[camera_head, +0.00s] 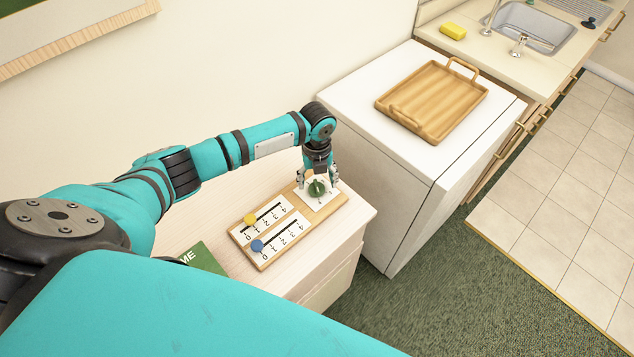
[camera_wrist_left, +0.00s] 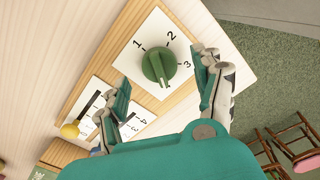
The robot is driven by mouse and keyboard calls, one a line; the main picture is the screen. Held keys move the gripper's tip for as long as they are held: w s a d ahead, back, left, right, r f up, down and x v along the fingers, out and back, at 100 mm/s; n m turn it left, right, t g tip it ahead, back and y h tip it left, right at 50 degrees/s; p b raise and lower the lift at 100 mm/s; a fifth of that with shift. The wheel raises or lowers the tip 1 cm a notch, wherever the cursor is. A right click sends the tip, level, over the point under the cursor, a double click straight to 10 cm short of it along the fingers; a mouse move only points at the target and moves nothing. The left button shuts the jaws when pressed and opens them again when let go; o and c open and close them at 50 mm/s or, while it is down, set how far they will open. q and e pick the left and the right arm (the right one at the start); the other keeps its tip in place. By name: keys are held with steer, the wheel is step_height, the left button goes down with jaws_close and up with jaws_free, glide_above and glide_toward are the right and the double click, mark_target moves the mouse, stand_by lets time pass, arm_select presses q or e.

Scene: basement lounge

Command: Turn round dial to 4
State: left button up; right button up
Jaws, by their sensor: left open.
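The round green dial (camera_head: 317,188) sits on a white square plate at the right end of a wooden board. In the left wrist view the dial (camera_wrist_left: 157,67) shows the numbers 1, 2 and 3 around it; I cannot read a 4 beside it. Its raised ridge has a pale end towards the bottom of that view, past the 3. My left gripper (camera_head: 318,176) is above the dial, pointing down. In its wrist view the open fingers (camera_wrist_left: 163,76) are on either side of the dial, apart from it. My right gripper is not in view.
The board (camera_head: 325,207) also carries a yellow slider knob (camera_head: 250,219) and a blue slider knob (camera_head: 257,246) on numbered scales. A green book (camera_head: 203,258) lies left of it. A white cabinet with a wooden tray (camera_head: 432,100) stands to the right.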

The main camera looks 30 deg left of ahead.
mark_target(317, 185)
arm_select(q)
step_height(317, 185, up, 10)
stand_by(0.3)
steer(key=shift+f, duration=0.1)
stand_by(0.3)
